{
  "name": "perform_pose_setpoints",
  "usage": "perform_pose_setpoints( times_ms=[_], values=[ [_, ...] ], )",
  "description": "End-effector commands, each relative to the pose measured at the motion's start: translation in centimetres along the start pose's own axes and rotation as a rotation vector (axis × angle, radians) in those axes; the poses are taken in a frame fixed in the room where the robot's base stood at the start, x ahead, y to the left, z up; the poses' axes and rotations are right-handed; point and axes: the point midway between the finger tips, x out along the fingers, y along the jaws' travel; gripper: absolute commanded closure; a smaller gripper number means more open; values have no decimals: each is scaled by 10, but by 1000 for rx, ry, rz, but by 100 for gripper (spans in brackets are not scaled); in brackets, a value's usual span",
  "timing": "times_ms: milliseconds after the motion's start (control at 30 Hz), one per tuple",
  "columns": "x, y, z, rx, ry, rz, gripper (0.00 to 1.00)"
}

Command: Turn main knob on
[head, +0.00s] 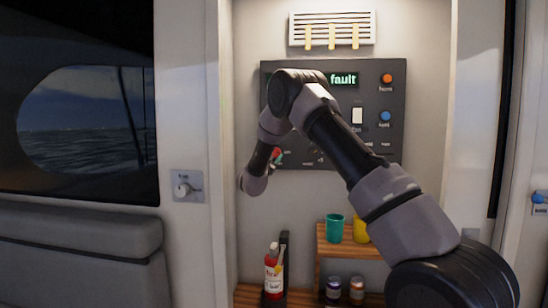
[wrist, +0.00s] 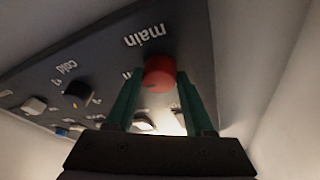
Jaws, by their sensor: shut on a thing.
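The red main knob (wrist: 160,70) sits on the dark control panel (wrist: 185,35), beside the word "main", which appears upside down in the wrist view. The two green fingers of my gripper (wrist: 157,88) are closed around the knob, one on each side. In the head view a small red spot of the knob (head: 276,152) shows at the lower left of the panel (head: 395,140), and my arm covers much of the panel. The green display (head: 343,79) reads "fault". The knob's pointer direction is hard to tell.
A black knob (wrist: 78,94) labelled "cold" and a pale knob (wrist: 35,105) are on the same panel. An orange button (head: 387,78) and a blue button (head: 385,116) are at its right. Below are a shelf with cups (head: 334,228) and a red bottle (head: 273,272).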

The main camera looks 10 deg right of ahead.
Motion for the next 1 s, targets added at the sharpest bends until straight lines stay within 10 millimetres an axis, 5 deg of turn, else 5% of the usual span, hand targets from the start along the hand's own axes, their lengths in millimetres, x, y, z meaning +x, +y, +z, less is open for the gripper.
perform_pose_setpoints(
  times_ms=[833,867,933,1000],
  values=[
    [0,0,1,128,-9,45,100],
    [-1,0,1,128,-9,45,40],
    [0,0,1,128,-9,45,17],
    [0,-1,1,127,-8,44,17]
  ],
)
